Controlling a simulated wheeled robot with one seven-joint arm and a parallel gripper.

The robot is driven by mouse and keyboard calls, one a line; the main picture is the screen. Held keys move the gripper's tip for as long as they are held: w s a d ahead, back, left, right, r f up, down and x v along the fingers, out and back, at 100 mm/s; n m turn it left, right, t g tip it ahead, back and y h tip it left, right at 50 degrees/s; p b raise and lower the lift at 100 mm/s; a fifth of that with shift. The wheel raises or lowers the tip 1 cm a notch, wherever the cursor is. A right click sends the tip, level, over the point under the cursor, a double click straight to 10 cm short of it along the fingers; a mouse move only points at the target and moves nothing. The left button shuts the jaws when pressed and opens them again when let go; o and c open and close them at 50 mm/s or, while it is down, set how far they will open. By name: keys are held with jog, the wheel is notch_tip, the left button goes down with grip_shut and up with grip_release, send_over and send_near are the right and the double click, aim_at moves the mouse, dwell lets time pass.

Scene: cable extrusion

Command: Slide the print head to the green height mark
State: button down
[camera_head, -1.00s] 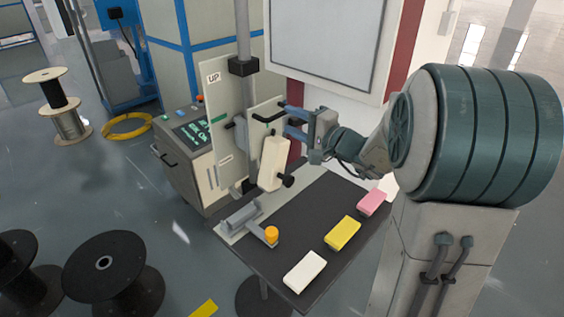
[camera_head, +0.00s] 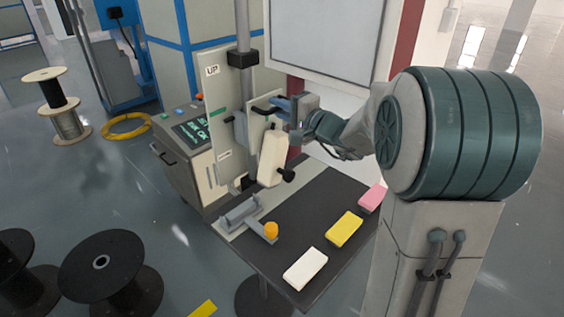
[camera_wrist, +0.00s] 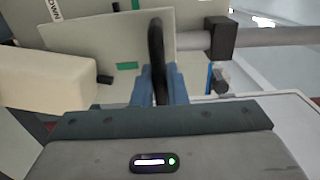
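The print head, a cream block (camera_head: 271,158) on a pale carriage plate (camera_head: 256,126), hangs on a grey upright post (camera_head: 243,95) above a dark table. In the wrist view the block (camera_wrist: 50,80) is at the left. My gripper (camera_wrist: 160,85) has its blue fingers close on both sides of the carriage's black handle (camera_wrist: 156,45) and appears shut on it. Green marks show in the wrist view on either side of the carriage plate, one below its edge (camera_wrist: 127,66) and one at the top (camera_wrist: 135,4). The handle hides part of the plate.
A black clamp (camera_head: 243,61) sits on the post above the carriage. Pink (camera_head: 372,198), yellow (camera_head: 343,229) and white (camera_head: 305,268) blocks lie on the table. A panel (camera_head: 330,40) stands behind my arm.

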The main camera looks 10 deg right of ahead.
jog(key=shift+r, duration=0.15)
jog(key=shift+r, duration=1.55)
jog(key=c, duration=1.3)
grip_release()
jog(key=shift+f, duration=0.1)
jog(key=shift+s+d+f, duration=0.1)
jog(key=shift+b+v, duration=1.5)
jog(key=shift+v, duration=2.45)
